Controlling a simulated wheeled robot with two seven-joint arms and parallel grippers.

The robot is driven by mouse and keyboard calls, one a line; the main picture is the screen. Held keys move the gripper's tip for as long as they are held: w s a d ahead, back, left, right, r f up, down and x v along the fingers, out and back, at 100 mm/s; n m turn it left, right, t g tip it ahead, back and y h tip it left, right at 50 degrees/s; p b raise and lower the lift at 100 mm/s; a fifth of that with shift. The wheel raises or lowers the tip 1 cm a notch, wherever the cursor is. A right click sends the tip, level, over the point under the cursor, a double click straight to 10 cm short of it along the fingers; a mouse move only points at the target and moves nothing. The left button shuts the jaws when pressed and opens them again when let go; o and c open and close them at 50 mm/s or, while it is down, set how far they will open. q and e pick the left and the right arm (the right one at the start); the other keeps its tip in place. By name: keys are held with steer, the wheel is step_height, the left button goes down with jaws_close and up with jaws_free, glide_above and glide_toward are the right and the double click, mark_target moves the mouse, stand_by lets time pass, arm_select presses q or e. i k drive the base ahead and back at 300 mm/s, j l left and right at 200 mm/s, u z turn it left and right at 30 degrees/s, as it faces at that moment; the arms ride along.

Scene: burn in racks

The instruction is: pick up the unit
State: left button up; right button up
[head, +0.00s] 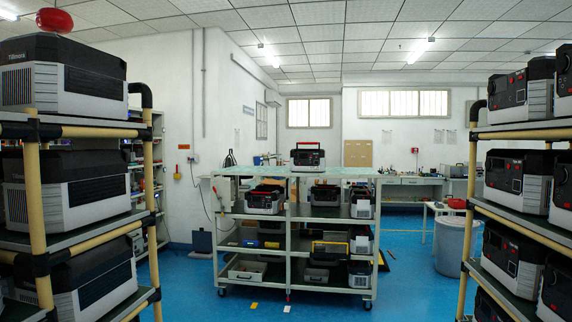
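Several boxy grey and black power units are in the head view. One unit (308,157) with a red top handle stands alone on the pale green top of the wheeled shelf cart (290,220) ahead. More units sit on the cart's lower shelves, such as one at the upper left (265,199). Large units fill the left rack (63,84) and the right rack (518,180). The picture does not show which unit is meant. Neither of my grippers is in view.
Blue floor (235,300) is open between the racks and in front of the cart. A grey bin (453,245) stands right of the cart. Yellow-tubed rack posts (38,220) flank both sides. A workbench (410,187) runs along the back wall.

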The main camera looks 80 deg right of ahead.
mark_target(300, 160)
steer(key=z, duration=2.6)
steer(key=i, duration=1.25)
steer(key=i+j+z, duration=0.15)
steer(key=i, duration=1.1)
steer(key=i+u, duration=0.25)
steer(key=i, duration=0.35)
steer(key=i+u, duration=0.3)
steer(key=i, duration=0.3)
steer(key=i+l+u, duration=0.25)
steer(key=i, duration=0.35)
